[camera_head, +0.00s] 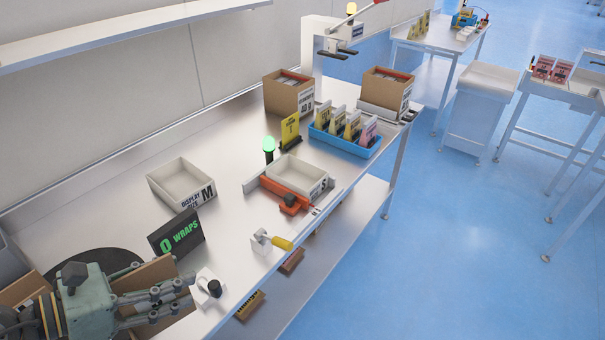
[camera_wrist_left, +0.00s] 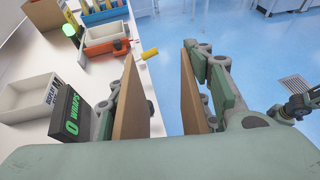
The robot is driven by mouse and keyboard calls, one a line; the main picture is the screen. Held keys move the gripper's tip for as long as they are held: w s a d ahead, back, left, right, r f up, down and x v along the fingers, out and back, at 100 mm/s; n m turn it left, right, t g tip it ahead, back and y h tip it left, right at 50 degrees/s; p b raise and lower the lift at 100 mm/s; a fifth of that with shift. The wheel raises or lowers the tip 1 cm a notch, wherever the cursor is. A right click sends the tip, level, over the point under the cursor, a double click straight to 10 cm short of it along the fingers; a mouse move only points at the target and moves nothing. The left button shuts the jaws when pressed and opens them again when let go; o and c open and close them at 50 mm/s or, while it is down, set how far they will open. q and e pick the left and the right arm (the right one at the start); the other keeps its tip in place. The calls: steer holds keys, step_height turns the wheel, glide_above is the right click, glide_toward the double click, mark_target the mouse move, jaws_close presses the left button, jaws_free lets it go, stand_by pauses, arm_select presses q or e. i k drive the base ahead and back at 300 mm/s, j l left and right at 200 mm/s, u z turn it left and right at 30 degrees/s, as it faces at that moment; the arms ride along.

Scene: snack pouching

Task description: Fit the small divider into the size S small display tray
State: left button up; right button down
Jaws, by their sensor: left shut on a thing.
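My left gripper (camera_head: 168,298) is at the lower left of the head view, shut on a brown cardboard divider (camera_head: 150,273). In the left wrist view, brown panels of the divider (camera_wrist_left: 134,100) show along the inside of both fingers, with a gap between them. The small display tray marked S (camera_head: 299,174) is pale and open-topped. It sits in an orange holder (camera_head: 287,200) farther along the bench, apart from the gripper. It also shows at the top of the left wrist view (camera_wrist_left: 103,33). A dark jointed part at the right edge there looks like my right gripper (camera_wrist_left: 300,105); its jaws are unclear.
A size M display tray (camera_head: 180,185) and a dark "0 WRAPS" sign (camera_head: 176,236) stand on the bench (camera_head: 235,215). A yellow-handled tool (camera_head: 273,241) is near the front edge. A green lamp (camera_head: 268,144), a blue bin of pouches (camera_head: 345,143) and cardboard boxes (camera_head: 288,95) stand behind.

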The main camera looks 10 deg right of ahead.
mark_target(297, 179)
steer(key=i+l, duration=0.15)
steer(key=l, duration=0.25)
steer(key=i+l+u, duration=0.15)
steer(key=l, duration=0.3)
steer(key=i+l, duration=0.1)
steer(key=l, duration=0.35)
steer(key=i+l+u, duration=0.15)
steer(key=l, duration=0.25)
steer(key=i+l, duration=0.1)
steer(key=l, duration=0.35)
steer(key=i+u, duration=0.15)
steer(key=i, duration=0.35)
